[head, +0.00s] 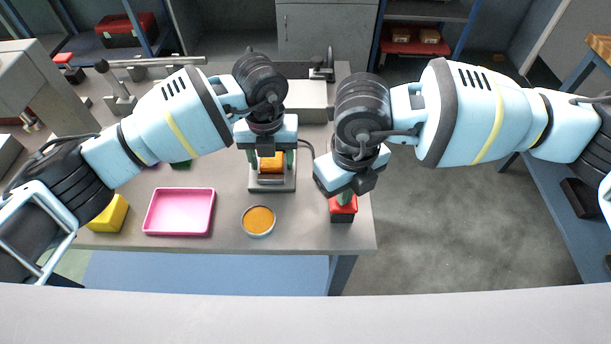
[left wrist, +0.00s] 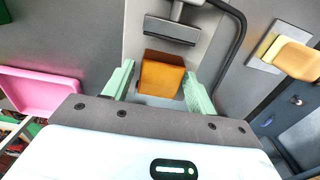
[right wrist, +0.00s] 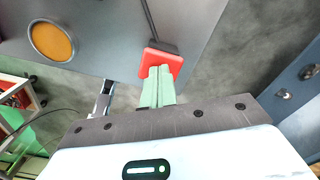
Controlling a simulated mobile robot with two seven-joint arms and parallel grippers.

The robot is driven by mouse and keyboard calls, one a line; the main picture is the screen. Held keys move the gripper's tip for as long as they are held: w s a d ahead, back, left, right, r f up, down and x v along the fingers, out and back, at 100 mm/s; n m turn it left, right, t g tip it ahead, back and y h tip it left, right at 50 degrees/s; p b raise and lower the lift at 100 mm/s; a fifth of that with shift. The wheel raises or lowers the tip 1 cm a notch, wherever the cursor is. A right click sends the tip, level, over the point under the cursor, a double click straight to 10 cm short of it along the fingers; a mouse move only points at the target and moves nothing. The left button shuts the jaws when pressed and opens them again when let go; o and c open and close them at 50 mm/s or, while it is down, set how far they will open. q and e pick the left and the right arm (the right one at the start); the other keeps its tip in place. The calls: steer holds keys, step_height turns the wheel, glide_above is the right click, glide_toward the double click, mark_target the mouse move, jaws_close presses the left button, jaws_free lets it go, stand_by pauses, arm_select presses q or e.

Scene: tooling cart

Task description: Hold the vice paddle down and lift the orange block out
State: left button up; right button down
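The orange block (head: 271,163) sits at the grey vice (head: 272,186); the left wrist view shows the block (left wrist: 162,76) beside a dark jaw (left wrist: 168,32). My left gripper (head: 270,158) is over it, with one pale green finger on each side. In the left wrist view, narrow gaps seem to show between the fingers (left wrist: 158,85) and the block. The red vice paddle (head: 345,209) is on a dark base at the table's front right corner. My right gripper (head: 345,196) has its fingers together, tips at the paddle (right wrist: 162,64); I cannot tell how far it is pressed.
A pink tray (head: 180,231) lies front left of the vice. A round dish with orange contents (head: 259,221) stands between tray and paddle. A yellow block (head: 109,214) is at the left. A black cable runs from vice to paddle. The floor is right of the table edge.

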arm_select(q)
steer(key=c, duration=0.8)
arm_select(e)
steer(key=shift+s+f, duration=0.15)
steer(key=shift+f, duration=0.1)
arm_select(q)
steer(key=shift+r, duration=4)
steer(key=shift+c, duration=0.2)
